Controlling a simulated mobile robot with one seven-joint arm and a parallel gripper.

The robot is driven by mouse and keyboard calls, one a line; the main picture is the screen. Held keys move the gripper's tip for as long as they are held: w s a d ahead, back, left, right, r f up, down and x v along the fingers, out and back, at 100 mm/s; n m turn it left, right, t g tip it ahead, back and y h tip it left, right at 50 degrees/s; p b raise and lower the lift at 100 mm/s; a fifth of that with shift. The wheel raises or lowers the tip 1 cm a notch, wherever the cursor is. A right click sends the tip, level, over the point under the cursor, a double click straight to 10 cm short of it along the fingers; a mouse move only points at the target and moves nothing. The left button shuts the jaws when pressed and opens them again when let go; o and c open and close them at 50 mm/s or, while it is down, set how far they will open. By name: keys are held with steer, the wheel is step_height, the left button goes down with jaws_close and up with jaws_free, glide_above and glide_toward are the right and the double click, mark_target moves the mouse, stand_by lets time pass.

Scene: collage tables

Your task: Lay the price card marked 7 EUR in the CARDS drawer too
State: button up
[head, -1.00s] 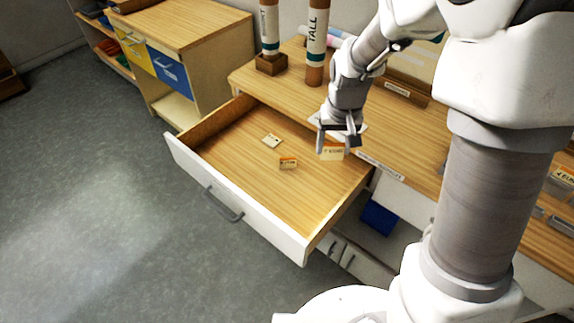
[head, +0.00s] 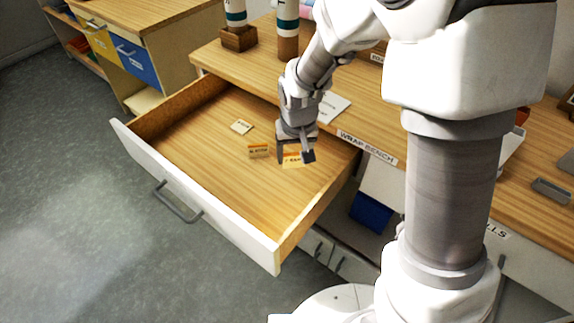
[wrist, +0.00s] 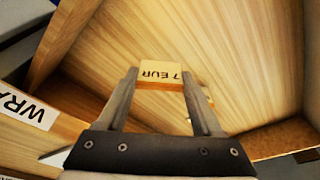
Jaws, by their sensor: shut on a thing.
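The 7 EUR price card (wrist: 161,74) is between the fingertips of my gripper (wrist: 160,85) in the wrist view, its lettering upside down. In the head view my gripper (head: 296,158) is shut on the card (head: 291,160), inside the open drawer (head: 215,190). From these views I cannot tell whether the card touches the drawer floor. An orange-topped card (head: 258,150) stands on the drawer floor just left of my gripper. A pale card (head: 241,127) lies farther left and back. No CARDS label on the drawer is visible.
The bench top (head: 345,118) marked WRAP BENCH runs behind the drawer, with tall tubes (head: 287,35) at its back. A cabinet (head: 150,40) with yellow and blue drawer fronts stands at far left. The drawer floor is bare toward the front.

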mark_target(294, 167)
steer(key=shift+s+b+x, duration=0.25)
steer(key=shift+x, duration=0.85)
steer(key=shift+s+b+x, duration=0.2)
steer(key=shift+x, duration=0.9)
steer(key=shift+d+f, duration=0.1)
steer(key=shift+f, duration=0.05)
steer(key=shift+f, duration=0.2)
steer(key=o, duration=1.3)
steer(key=shift+r, duration=0.1)
steer(key=p+v, duration=0.3)
steer(key=v, duration=0.9)
steer(key=s+d+r+t, duration=0.1)
steer(key=s+d+r, duration=0.5)
steer(key=s+r, duration=0.1)
steer(key=s+d+r+m+t, duration=0.1)
steer(key=s+d+r+t, duration=0.1)
steer(key=s+d+r, duration=0.4)
steer(key=s+r, duration=0.2)
steer(key=s, duration=0.1)
steer(key=shift+s+r, duration=0.15)
steer(key=shift+r, duration=0.1)
